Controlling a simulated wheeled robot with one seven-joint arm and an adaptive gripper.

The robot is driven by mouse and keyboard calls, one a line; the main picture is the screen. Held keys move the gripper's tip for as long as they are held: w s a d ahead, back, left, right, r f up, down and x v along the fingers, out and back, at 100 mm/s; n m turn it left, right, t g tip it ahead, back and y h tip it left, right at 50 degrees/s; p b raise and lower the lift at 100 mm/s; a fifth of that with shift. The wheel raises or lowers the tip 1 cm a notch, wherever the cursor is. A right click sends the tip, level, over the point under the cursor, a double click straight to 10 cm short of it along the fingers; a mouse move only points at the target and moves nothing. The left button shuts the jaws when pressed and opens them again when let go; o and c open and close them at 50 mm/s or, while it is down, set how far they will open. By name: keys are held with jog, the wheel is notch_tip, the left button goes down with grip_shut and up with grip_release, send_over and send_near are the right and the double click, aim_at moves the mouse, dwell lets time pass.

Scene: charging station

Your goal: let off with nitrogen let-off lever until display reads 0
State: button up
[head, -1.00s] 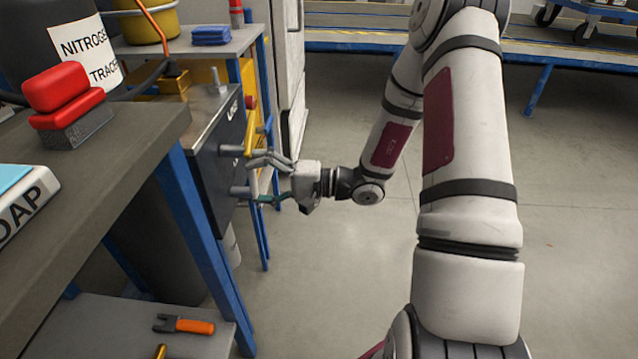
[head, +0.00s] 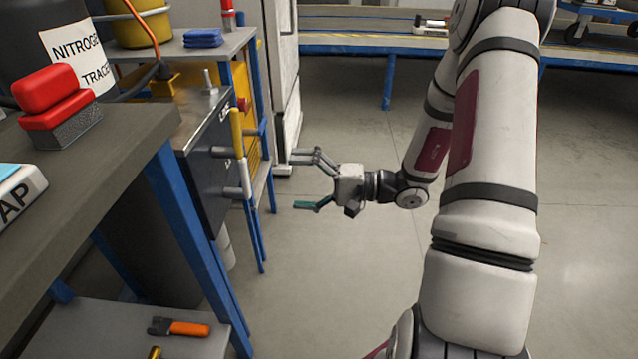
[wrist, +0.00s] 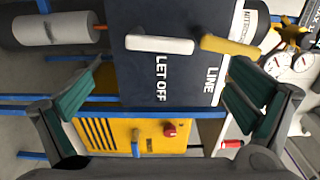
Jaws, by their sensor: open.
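The dark panel (wrist: 135,80) in the wrist view bears the words LET OFF and LINE. The white lever (wrist: 160,44) lies across the panel at the LET OFF label. The yellow lever (wrist: 230,46) is beside it at LINE. In the head view the yellow lever (head: 236,132) stands above the white lever (head: 245,178), both upright. My gripper (head: 305,182) is open and empty, to the right of the levers and apart from them. Its fingers show at both sides of the wrist view (wrist: 162,95). I cannot make out a display reading.
Two round gauges (wrist: 288,63) show right of the panel in the wrist view. A workbench (head: 110,150) with a red stamp-like block (head: 55,105) stands at left in the head view. An orange-handled tool (head: 182,328) lies on its lower shelf. The floor right of the panel is clear.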

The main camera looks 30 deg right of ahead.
jog(key=shift+v, duration=2.3)
jog(key=shift+b, duration=0.35)
jog(key=v, duration=1.2)
jog(key=shift+w, duration=0.1)
